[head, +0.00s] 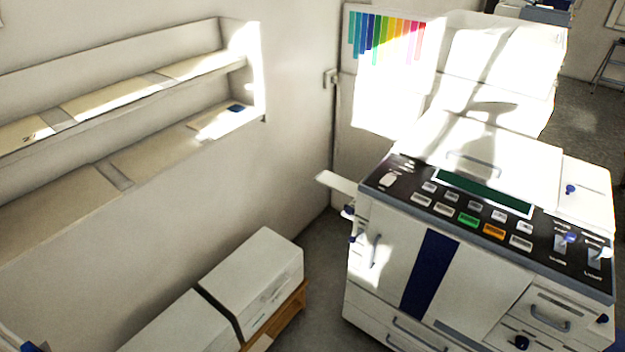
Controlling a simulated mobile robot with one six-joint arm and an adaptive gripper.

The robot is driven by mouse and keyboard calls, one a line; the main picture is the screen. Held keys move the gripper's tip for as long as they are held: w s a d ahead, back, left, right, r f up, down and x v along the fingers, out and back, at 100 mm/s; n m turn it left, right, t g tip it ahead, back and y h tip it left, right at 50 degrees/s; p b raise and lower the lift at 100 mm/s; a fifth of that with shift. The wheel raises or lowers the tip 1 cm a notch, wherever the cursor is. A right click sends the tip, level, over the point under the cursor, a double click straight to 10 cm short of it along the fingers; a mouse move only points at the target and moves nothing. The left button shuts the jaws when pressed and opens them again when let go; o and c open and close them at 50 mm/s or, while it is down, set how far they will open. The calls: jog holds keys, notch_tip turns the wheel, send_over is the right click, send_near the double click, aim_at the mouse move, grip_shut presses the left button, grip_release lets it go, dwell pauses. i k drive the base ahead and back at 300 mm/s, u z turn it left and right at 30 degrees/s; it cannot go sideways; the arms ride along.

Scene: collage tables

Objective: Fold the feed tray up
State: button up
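A white copier (493,282) stands at the right with a dark control panel on its top front edge. A thin pale flap (336,183), which looks like the feed tray, sticks out from the copier's left side. It lies roughly flat, lowered outward, with its free end to the left. Small dark blue knobs and a grey handle are below it on the copier's left side. My gripper is not in view, and nothing is seen touching the flap.
Wall shelves (120,160) hold paper stacks at the left. White boxes (256,283) sit on a low wooden support at bottom centre. A narrow strip of bare grey floor (325,250) lies between the boxes and the copier. A colour chart (385,38) hangs behind.

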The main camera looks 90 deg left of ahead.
aim_at(340, 185)
jog(key=k, duration=0.55)
jog(key=u, duration=2.65)
jog(key=i, duration=0.55)
jog(key=z, duration=0.2)
